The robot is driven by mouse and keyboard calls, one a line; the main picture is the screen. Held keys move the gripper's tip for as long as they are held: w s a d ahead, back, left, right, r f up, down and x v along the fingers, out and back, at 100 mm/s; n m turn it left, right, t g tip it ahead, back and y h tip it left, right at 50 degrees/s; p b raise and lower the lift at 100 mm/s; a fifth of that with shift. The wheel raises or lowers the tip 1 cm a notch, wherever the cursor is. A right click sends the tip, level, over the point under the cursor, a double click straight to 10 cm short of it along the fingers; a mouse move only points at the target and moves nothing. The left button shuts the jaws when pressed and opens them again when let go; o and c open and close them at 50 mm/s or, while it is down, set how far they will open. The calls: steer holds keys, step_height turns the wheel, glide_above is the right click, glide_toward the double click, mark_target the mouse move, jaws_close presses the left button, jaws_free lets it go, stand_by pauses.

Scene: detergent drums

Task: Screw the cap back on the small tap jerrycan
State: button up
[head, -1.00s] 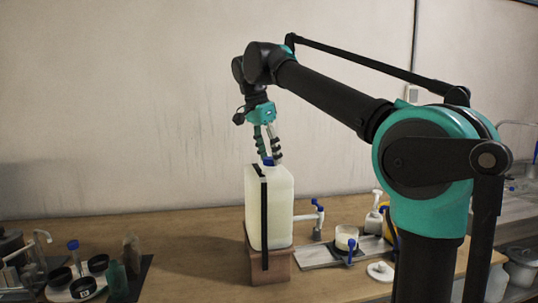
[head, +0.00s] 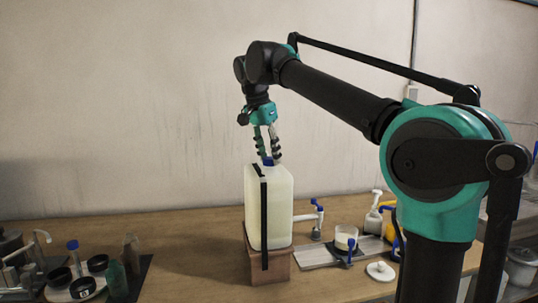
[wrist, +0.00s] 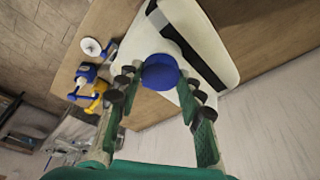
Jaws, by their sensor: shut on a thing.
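The small tap jerrycan (head: 280,206) is a tall, whitish, translucent can with a black strap down its front. It stands upright on a brown block (head: 270,266) on the bench. The blue cap (head: 268,161) is at the top of the can, and in the wrist view the cap (wrist: 160,72) sits between the fingertips. My gripper (head: 268,157) points down from above and is shut on the cap; it also shows in the wrist view (wrist: 158,80). The neck under the cap is hidden, so I cannot tell how the cap sits on it.
At the left are several small dark dishes, a green bottle (head: 117,279) and metal fittings. The bench front between is clear.

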steer(key=m, duration=0.3)
steer(key=shift+w+a+g+h, duration=0.1)
steer(key=shift+g+h, duration=0.2)
steer(key=shift+g, duration=0.1)
steer(key=m, duration=0.2)
steer(key=shift+m+g, duration=0.3)
steer(key=shift+m, duration=0.1)
steer(key=shift+w+m+h, duration=0.1)
steer(key=shift+m+h, duration=0.2)
steer(key=shift+m, duration=0.9)
steer(key=m+g, duration=0.1)
steer(key=m, duration=0.2)
